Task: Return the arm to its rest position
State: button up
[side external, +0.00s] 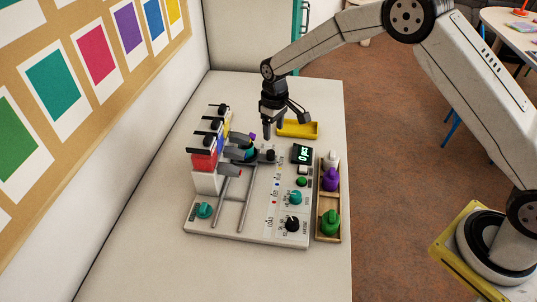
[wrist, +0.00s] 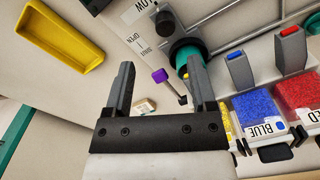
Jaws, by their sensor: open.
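My gripper (side external: 286,122) is raised over the far end of the bead board (side external: 262,229). In the wrist view its two fingers (wrist: 161,68) stand wide apart with nothing held between them. A purple-tipped lever (wrist: 160,76) and a teal round part (wrist: 188,48) of the board lie beyond the fingers, by a label reading OPEN and SHUT. My arm is bent and reaches out over the table from the right.
A yellow tray (side external: 313,131) sits behind the board. Bins of red (wrist: 297,92) and blue beads (wrist: 258,108) stand on the board's left side. A wooden tray (side external: 328,240) holds purple and green pieces. The table's front (side external: 300,275) is clear.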

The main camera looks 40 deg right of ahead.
jog(key=s+d+r+m+t, duration=0.1)
jog(key=s+d+r, duration=0.1)
jog(key=s, duration=0.6)
jog(key=s+d+r+m, duration=0.1)
jog(key=s+d+r, duration=0.1)
jog(key=s, duration=0.7)
jog(key=s+d+r+m+t, duration=0.1)
jog(key=s+r, duration=0.3)
jog(key=s, duration=0.5)
jog(key=shift+s+d+t, duration=0.15)
jog(key=shift+d+t, duration=0.15)
jog(key=shift+d, duration=0.6)
